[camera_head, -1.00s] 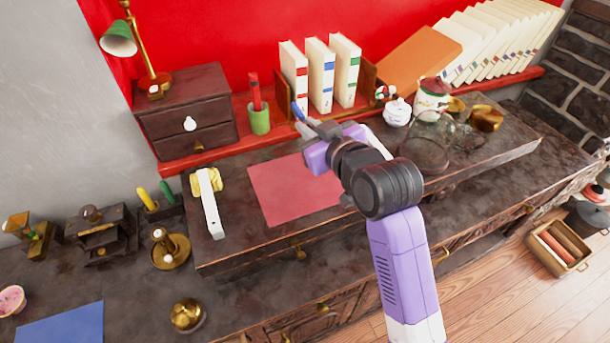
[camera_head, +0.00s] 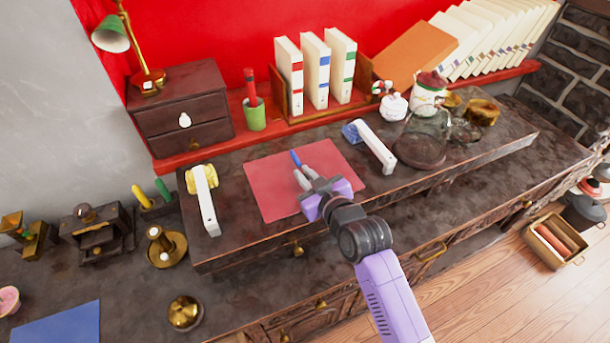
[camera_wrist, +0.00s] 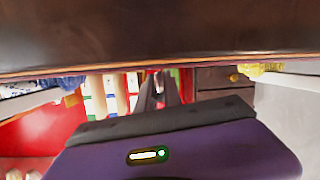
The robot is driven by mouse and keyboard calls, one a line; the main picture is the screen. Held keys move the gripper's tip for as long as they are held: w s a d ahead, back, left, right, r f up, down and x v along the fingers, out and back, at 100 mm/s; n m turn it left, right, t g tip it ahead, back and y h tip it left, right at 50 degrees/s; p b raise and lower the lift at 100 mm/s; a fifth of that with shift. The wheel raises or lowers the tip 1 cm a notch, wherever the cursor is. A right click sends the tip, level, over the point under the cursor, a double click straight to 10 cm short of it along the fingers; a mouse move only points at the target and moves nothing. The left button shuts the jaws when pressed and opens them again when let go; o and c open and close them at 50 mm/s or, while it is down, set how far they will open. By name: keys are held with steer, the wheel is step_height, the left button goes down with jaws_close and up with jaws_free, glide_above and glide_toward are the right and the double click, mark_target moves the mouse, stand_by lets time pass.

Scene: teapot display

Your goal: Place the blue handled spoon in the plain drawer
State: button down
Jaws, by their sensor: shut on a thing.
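My gripper (camera_head: 306,180) is shut on the blue handled spoon over the red mat. The spoon's blue handle (camera_head: 296,158) sticks out beyond the fingertips toward the back; the rest of the spoon is hidden by the gripper. In the wrist view the fingers (camera_wrist: 160,92) show, but the spoon cannot be made out. A smooth, plain drawer front with a brass knob (camera_head: 298,250) is in the raised desk step, below and left of my gripper; it looks shut. A carved drawer front (camera_head: 318,310) lies lower down.
The red mat (camera_head: 270,190) lies between a white-handled yellow brush (camera_head: 206,205) and a white-handled blue brush (camera_head: 375,147). A glass vessel (camera_head: 420,148) stands to the right. A small two-drawer cabinet (camera_head: 182,105), a green cup (camera_head: 255,116) and upright books (camera_head: 315,72) stand behind.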

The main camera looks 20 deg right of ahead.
steer(key=shift+f, duration=0.15)
steer(key=c, duration=1.9)
jaws_free()
steer(key=shift+c, duration=0.2)
steer(key=o, duration=0.4)
steer(key=shift+o, duration=0.2)
steer(key=v, duration=1.2)
